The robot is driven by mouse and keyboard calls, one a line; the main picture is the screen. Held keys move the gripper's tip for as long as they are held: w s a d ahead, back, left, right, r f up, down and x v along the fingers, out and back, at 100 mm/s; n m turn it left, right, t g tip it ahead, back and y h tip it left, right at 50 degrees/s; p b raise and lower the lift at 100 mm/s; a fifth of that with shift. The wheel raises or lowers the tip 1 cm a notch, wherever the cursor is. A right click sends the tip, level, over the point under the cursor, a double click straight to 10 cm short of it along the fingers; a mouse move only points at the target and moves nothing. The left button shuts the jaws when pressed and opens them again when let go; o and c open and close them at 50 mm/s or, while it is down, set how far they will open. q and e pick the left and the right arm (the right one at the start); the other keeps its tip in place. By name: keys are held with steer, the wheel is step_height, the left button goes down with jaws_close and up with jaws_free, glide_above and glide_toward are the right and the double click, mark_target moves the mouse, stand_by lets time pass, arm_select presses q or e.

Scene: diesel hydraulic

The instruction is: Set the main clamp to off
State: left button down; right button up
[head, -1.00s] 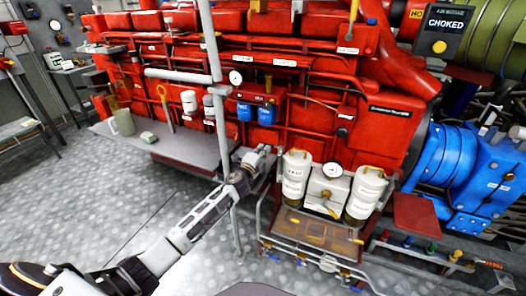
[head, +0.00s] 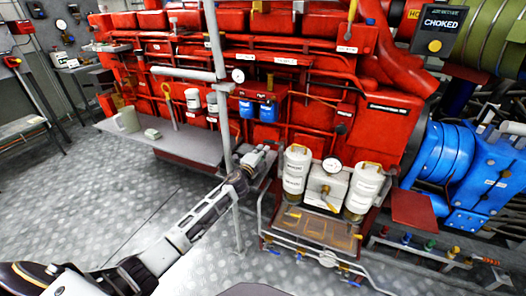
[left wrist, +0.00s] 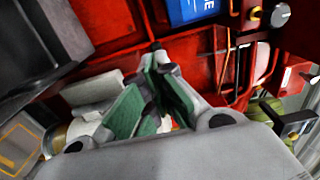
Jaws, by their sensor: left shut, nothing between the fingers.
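I cannot pick out a part labelled main clamp. A duplex filter unit (head: 331,187) with two white canisters, a gauge and a small yellow handle (head: 325,191) stands right of centre in the head view. My left gripper (head: 268,149) is just left of the left canister (head: 296,172) and seems apart from it. In the left wrist view the green-padded fingers (left wrist: 158,52) come together at their tips, with nothing held between them. A blue labelled part (left wrist: 192,10) shows beyond the fingertips. My right gripper is not in view.
The red engine (head: 390,118) fills the back. A grey bench (head: 180,143) with a jug (head: 128,120) stands left of a grey vertical post (head: 219,80). Blue machinery (head: 480,180) is at the right. Pipes with valves (head: 328,259) run below the filters. The floor at left is open.

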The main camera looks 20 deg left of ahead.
arm_select(q)
steer(key=s+a, duration=0.6)
steer(key=s, duration=0.2)
steer(key=shift+s+a+p, duration=0.15)
steer(key=shift+s+p, duration=0.1)
steer(key=shift+p, duration=0.2)
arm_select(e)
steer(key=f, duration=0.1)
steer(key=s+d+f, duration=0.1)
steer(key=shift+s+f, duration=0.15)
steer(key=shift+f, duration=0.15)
